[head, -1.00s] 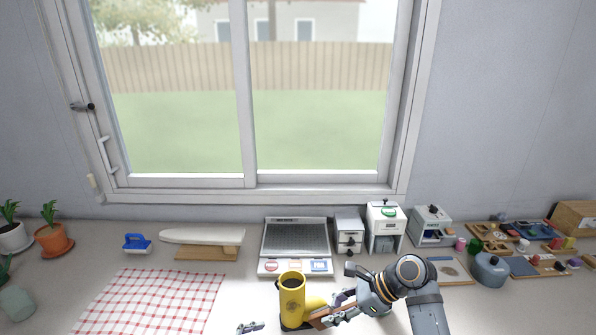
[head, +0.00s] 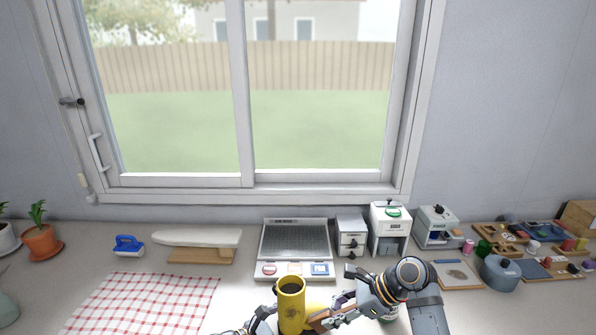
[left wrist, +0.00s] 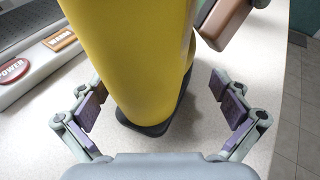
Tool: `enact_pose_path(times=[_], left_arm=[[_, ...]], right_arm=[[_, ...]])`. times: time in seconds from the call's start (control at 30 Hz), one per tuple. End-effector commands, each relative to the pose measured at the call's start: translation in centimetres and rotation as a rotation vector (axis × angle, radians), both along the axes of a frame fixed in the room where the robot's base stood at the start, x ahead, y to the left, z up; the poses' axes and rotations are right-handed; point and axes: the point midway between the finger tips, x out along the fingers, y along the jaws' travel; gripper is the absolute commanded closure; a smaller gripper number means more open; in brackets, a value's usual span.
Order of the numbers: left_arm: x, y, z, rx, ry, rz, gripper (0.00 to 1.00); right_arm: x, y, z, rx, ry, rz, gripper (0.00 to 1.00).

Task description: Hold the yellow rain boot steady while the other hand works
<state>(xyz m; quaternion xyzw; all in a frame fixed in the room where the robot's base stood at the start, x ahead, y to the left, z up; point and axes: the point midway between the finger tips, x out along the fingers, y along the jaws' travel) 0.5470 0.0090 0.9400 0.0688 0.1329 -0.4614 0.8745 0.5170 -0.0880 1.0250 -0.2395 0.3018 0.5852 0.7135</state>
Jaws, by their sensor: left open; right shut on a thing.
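The yellow rain boot (head: 291,305) stands upright at the counter's front. Its foot points right and its dark sole shows in the left wrist view (left wrist: 150,60). My left gripper (left wrist: 160,95) is open, with its purple-padded fingers on either side of the boot and a gap visible at each side. In the head view only part of it shows, left of the boot. My right gripper (head: 338,310) is shut on a brown wooden-looking block, perhaps a brush (head: 320,321), beside the boot's right side. The block also shows close to the boot in the left wrist view (left wrist: 226,22).
A grey scale-like device (head: 294,250) with coloured buttons stands behind the boot. Small white machines (head: 389,229) stand right of it. A checked cloth (head: 145,302) lies left. A grey pot (head: 500,273) and trays are at right. The counter's edge is at the left wrist view's right.

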Motion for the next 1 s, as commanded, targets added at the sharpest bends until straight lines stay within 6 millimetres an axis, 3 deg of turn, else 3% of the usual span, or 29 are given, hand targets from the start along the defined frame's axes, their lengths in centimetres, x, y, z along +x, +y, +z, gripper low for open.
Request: enact_pose_path(times=[0.2, 0.53, 0.83, 1.0], left_arm=[[1.0, -1.4, -0.5, 0.001, -0.001, 0.001, 0.00], [1.1, -1.6, -0.5, 0.002, -0.001, 0.000, 0.01], [1.1, -1.6, -0.6, 0.002, -0.001, -0.001, 0.41], [1.1, -1.6, -0.6, 0.002, 0.000, 0.000, 0.42]], right_arm=[[0.0, 0.0, -0.1, 0.001, 0.000, 0.000, 1.00], [0.0, 0.0, -0.1, 0.001, 0.000, 0.000, 1.00], [0.0, 0.0, -0.1, 0.001, 0.000, 0.000, 1.00], [0.0, 0.0, -0.1, 0.000, 0.000, 0.000, 1.00]])
